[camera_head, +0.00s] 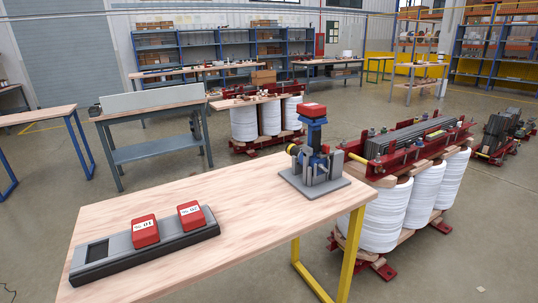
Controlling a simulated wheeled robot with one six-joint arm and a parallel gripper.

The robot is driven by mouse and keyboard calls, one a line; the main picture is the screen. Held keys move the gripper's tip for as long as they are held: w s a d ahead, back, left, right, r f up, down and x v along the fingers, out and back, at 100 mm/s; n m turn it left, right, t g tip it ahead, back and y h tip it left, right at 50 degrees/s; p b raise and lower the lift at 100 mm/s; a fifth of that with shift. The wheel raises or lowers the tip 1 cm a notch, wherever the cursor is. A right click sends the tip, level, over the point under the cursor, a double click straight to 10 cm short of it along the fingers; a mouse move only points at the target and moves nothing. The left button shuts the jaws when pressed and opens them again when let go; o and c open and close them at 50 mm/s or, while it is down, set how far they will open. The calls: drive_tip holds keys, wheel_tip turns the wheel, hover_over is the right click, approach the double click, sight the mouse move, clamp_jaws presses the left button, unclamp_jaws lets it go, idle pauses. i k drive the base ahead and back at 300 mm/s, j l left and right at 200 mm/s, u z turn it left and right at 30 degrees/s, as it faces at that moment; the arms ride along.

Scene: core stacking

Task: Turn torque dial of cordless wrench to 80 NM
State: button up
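A cordless wrench (314,135) stands upright in a grey stand (318,180) at the right end of the wooden table. It has a blue and dark body with a red block, which looks like a battery, on top. A small yellow part shows at its left side. The torque dial and its numbers are too small to make out. My gripper is not in view.
On the wooden table (190,195), a dark charger tray (185,240) holds two red batteries marked 01 (145,231) and 02 (191,215), beside one empty slot. White coils in a red frame (381,211) stand just right of the table. Workbenches and shelves stand behind.

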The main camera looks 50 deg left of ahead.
sight(321, 166)
drive_tip(key=i+j+u, duration=0.15)
drive_tip(key=i+u, duration=1.1)
drive_tip(key=k+l, duration=0.05)
